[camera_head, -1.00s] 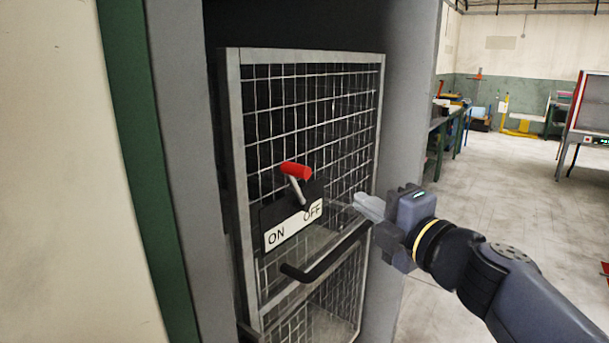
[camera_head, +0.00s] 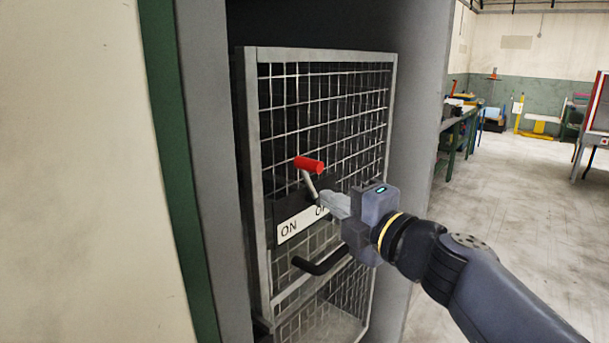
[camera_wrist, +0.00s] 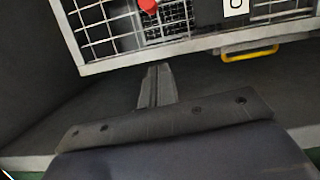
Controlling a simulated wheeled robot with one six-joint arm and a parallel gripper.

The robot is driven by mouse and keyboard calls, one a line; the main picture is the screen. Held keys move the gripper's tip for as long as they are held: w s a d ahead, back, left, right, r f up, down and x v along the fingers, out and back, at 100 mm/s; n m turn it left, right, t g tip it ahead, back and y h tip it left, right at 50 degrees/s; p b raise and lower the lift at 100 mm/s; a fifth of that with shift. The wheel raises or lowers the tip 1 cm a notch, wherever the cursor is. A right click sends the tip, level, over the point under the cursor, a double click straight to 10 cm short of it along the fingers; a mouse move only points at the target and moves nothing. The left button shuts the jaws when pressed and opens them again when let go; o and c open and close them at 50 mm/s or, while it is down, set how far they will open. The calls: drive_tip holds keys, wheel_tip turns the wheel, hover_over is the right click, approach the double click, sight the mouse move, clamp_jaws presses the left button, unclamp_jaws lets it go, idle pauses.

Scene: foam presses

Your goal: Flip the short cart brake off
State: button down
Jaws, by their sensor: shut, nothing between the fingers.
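The short cart (camera_head: 242,120) is a grey mesh cage standing in a recess. Its brake has a lever with a red handle (camera_head: 309,163) on a black plate. The lever leans up and slightly left above a white label (camera_head: 290,228), where "ON" is readable on the left; the right end is partly covered by my gripper. My gripper (camera_head: 332,206) is shut and empty, just right of the lever's foot and below the red handle. Whether it touches the lever, I cannot tell. In the wrist view the red handle (camera_wrist: 148,5) shows at the top edge, beyond the fingertips (camera_wrist: 158,70).
A black bar handle (camera_head: 322,262) sticks out below the brake plate. Grey walls of the recess (camera_head: 420,110) stand close on both sides of the cart. Open floor (camera_head: 500,210) lies to the right. A yellow bar (camera_wrist: 250,52) shows in the wrist view.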

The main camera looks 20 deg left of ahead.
drive_tip(key=w+a+p, duration=0.1)
drive_tip(key=w+a, duration=0.5)
drive_tip(key=w, duration=0.3)
drive_tip(key=shift+w+a+r, duration=0.2)
drive_tip(key=shift+w, duration=0.15)
drive_tip(key=shift+r+p, duration=0.15)
drive_tip(key=shift+p, duration=0.15)
